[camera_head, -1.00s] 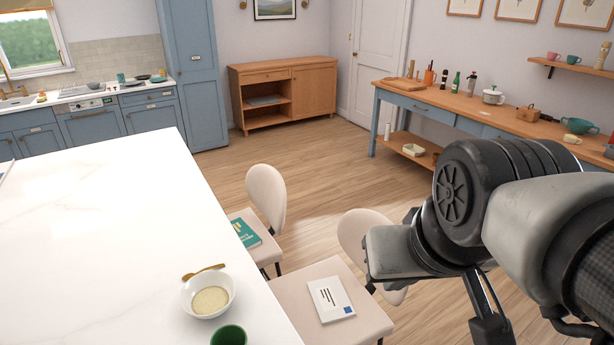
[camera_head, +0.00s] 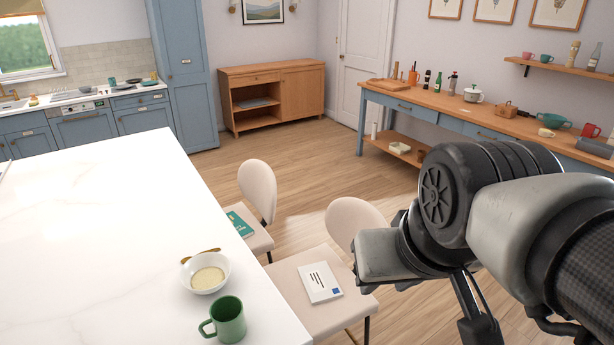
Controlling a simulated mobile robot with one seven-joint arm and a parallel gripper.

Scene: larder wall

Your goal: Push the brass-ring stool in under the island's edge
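Two seats with cream backs and dark legs stand along the right edge of the white island (camera_head: 90,210). The nearer seat (camera_head: 295,275) has a white card with dark print and a blue square (camera_head: 319,282) on it. The farther seat (camera_head: 260,240) has a teal book (camera_head: 240,221) on it. Both seats are partly hidden by the island top. I see no brass ring on either, so I cannot tell which is the brass-ring stool. My gripper (camera_head: 478,322) hangs at the lower right, right of the nearer seat, partly cut off; its opening is not clear.
A white bowl (camera_head: 206,274), a brass-coloured spoon (camera_head: 200,256) and a green mug (camera_head: 228,320) stand near the island's right edge. A long wooden-topped sideboard (camera_head: 440,100) lines the right wall. Wooden floor (camera_head: 310,170) lies clear between.

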